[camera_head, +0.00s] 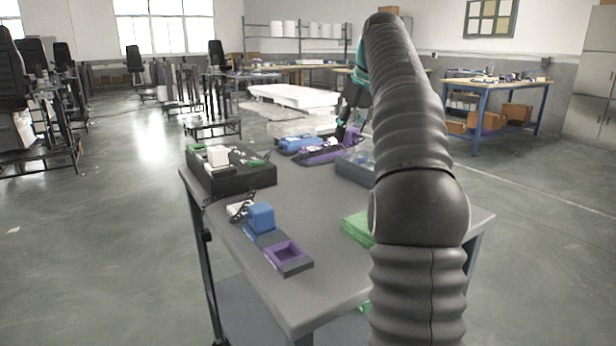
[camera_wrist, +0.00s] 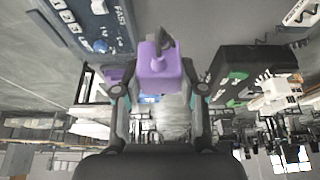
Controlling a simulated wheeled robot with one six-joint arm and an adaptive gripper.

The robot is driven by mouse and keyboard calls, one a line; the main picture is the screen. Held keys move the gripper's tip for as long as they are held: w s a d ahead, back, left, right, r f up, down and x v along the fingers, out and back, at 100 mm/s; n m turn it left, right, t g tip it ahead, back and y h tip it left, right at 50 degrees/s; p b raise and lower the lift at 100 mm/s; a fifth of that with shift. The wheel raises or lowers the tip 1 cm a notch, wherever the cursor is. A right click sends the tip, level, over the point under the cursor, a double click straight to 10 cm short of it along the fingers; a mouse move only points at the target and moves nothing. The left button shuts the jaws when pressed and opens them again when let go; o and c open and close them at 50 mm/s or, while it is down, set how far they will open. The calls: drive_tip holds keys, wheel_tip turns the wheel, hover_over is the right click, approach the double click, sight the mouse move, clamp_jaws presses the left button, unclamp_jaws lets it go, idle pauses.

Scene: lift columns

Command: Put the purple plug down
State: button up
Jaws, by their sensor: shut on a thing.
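My gripper (camera_wrist: 160,97) is shut on the purple plug (camera_wrist: 160,72), which sits between the two fingers with a dark prong or cable pointing away. In the head view my gripper (camera_head: 343,128) is over the far side of the table, partly behind my arm. A dark holder (camera_head: 250,234) on the near part of the table has a blue block in its upper seat and an empty-looking purple square socket (camera_head: 285,251). The plug's exact height above the table cannot be told.
A black box (camera_head: 232,178) with white and green pieces stands at the table's left. Blue (camera_head: 296,143) and purple (camera_head: 318,153) items lie at the back. The table's middle is clear.

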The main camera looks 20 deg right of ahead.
drive_tip(key=a+f, duration=0.2)
drive_tip(key=a, duration=0.1)
drive_tip(key=w+a+f+b, duration=0.1)
drive_tip(key=a+f, duration=0.1)
drive_tip(key=a, duration=0.1)
drive_tip(key=a+f, duration=0.2)
drive_tip(key=a, duration=0.1)
drive_tip(key=shift+w+a, duration=0.15)
drive_tip(key=shift+a, duration=0.05)
drive_tip(key=shift+f+b, duration=0.65)
drive_tip(key=shift+f, duration=1.25)
drive_tip(key=shift+f, duration=0.15)
drive_tip(key=o, duration=1.1)
drive_tip(key=shift+c, duration=0.2)
drive_tip(key=p+v, duration=0.2)
drive_tip(key=v, duration=1)
